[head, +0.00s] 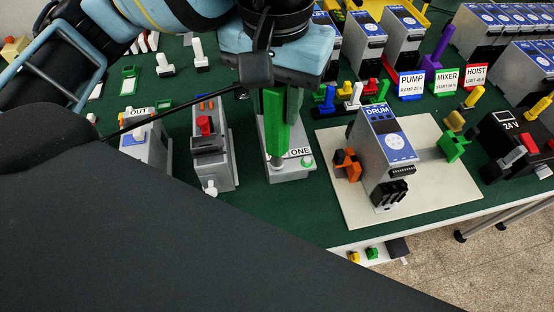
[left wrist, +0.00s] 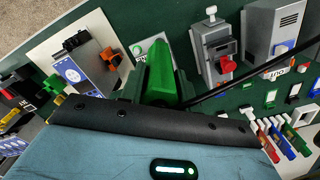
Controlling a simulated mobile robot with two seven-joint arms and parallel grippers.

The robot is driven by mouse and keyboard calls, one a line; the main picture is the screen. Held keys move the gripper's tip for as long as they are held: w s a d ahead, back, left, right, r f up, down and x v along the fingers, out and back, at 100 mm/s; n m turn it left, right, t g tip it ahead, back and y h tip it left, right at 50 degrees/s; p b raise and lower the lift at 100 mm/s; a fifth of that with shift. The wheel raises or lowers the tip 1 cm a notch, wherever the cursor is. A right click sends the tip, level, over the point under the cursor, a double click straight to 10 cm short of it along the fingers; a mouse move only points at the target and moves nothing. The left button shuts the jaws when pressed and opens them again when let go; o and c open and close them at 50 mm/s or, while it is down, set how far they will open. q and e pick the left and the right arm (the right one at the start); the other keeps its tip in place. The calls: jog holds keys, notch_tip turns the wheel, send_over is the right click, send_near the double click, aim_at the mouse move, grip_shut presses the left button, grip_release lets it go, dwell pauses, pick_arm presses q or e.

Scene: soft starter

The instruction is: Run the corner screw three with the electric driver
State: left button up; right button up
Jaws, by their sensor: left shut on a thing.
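My left gripper (head: 277,125) points down and is shut on a bright green part that I take for the electric driver (head: 277,120). Its narrow lower end is over a grey box (head: 290,175) whose partly hidden label ends in "ONE"; I cannot tell whether it touches. In the left wrist view the green part (left wrist: 160,72) sticks out past my gripper. The soft starter marked DRUM (head: 388,150) stands on a cream plate (head: 345,205), with an orange clamp (head: 347,164) and a green clamp (head: 453,144) at its sides. I cannot make out corner screw three. My right gripper is not in view.
A grey unit with a red knob (head: 207,145) and a box marked OUT (head: 145,145) stand left of the driver. A thin black line (head: 170,112) runs leftward from my gripper. Tagged starters stand behind; a 24 V supply (head: 510,145) stands right.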

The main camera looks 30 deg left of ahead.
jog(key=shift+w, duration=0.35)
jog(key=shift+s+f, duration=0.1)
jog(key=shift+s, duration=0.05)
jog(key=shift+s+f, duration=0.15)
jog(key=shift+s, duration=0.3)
